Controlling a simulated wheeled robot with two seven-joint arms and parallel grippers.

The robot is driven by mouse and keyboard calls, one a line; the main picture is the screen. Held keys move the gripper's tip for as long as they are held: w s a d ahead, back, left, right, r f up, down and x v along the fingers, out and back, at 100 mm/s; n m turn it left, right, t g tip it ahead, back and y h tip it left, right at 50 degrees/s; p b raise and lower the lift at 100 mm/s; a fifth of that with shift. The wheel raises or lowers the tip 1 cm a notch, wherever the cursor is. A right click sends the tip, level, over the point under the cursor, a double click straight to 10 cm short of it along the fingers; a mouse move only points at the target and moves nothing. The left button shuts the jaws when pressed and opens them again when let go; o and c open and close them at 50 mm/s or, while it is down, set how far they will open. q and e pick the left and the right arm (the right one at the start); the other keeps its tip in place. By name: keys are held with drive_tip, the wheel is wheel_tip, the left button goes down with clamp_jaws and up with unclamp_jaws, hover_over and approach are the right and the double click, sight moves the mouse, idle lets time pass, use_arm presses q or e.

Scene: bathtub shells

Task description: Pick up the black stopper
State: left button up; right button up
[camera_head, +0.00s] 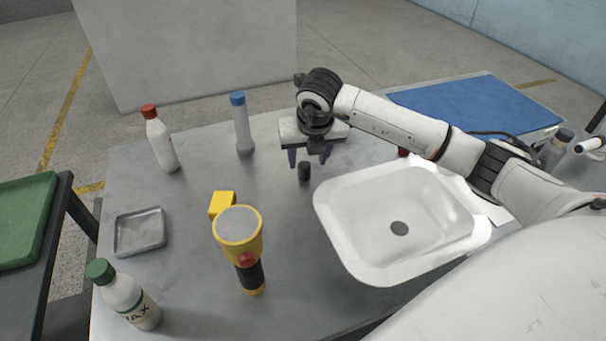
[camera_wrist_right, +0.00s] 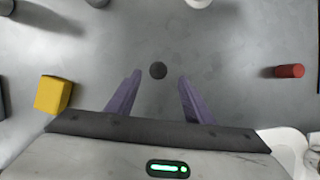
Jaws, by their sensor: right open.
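The black stopper (camera_head: 304,171) stands upright on the grey table, just behind the left rim of the white basin. In the right wrist view the stopper (camera_wrist_right: 158,70) shows from above as a small dark disc, slightly beyond the fingertips and between their lines. My right gripper (camera_head: 308,158) is open and empty, pointing down above and close to the stopper. Its two purple fingers also show in the right wrist view (camera_wrist_right: 159,78), spread apart. The fingers do not touch the stopper as far as I can see. My left gripper is not in view.
The white basin (camera_head: 335,190) with a dark drain is right of the stopper. A yellow block (camera_head: 222,202), yellow flashlight (camera_head: 240,235), blue-capped tube (camera_head: 242,125), red-capped bottle (camera_head: 160,140), green-capped bottle (camera_head: 128,298) and grey tray (camera_head: 119,234) stand left. A red cylinder (camera_wrist_right: 289,71) lies right.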

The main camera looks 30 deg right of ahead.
sight(304, 165)
drive_tip(key=b+x, duration=0.3)
drive_tip(key=x, duration=0.2)
drive_tip(key=shift+w+a+f, duration=0.1)
drive_tip(key=shift+w+f, duration=0.05)
drive_tip(key=shift+w, duration=0.15)
drive_tip(key=c, duration=1.1)
